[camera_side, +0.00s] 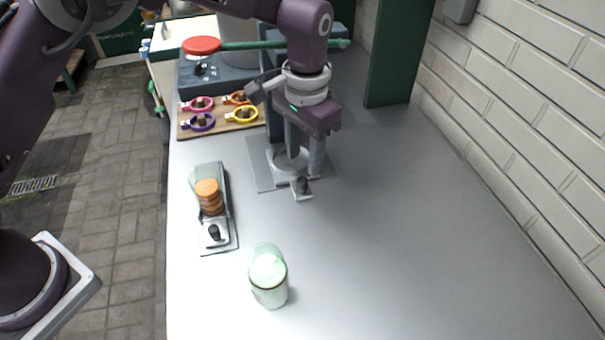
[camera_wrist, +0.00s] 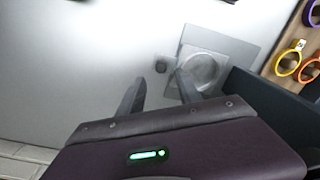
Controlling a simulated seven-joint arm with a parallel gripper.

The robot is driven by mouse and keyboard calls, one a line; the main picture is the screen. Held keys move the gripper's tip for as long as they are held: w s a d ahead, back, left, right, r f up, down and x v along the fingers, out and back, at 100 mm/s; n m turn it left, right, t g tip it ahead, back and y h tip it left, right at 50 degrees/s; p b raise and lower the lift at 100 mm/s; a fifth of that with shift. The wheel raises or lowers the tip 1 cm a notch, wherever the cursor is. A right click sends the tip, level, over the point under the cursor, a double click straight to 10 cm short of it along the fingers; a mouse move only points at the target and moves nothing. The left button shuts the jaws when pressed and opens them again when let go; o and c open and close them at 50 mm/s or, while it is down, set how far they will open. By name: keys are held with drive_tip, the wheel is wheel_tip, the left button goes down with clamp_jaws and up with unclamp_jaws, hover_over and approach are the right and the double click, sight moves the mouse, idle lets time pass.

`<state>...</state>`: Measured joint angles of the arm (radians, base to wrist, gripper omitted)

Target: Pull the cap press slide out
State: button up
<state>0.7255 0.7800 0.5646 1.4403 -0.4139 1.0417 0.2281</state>
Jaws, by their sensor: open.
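The cap press stands on the counter, its grey base plate (camera_side: 258,172) flat and partly hidden by my gripper. The press's slide (camera_side: 302,195) is a small pale plate with a dark upright knob (camera_side: 302,185) at the front. In the wrist view the round knob (camera_wrist: 161,65) shows beside the press's pale round seat (camera_wrist: 202,70). My gripper (camera_side: 303,166) points down over the press, open and empty. In the wrist view my fingertips (camera_wrist: 160,78) lie either side of the line to the knob, just short of it. I see no clear contact; the exact height is hard to judge.
A narrow holder (camera_side: 221,244) with a stack of orange caps (camera_side: 208,196) stands front left. A pale green glass jar (camera_side: 268,279) is nearer the front. A wooden board (camera_side: 250,124) with coloured rings lies behind left. A green post (camera_side: 392,60) stands back right. The right counter is clear.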

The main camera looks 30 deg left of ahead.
sight(303, 180)
wheel_tip(303, 180, down, 6)
drive_tip(key=shift+a+f, duration=0.1)
drive_tip(key=shift+a, duration=0.05)
clamp_jaws()
idle(1.4)
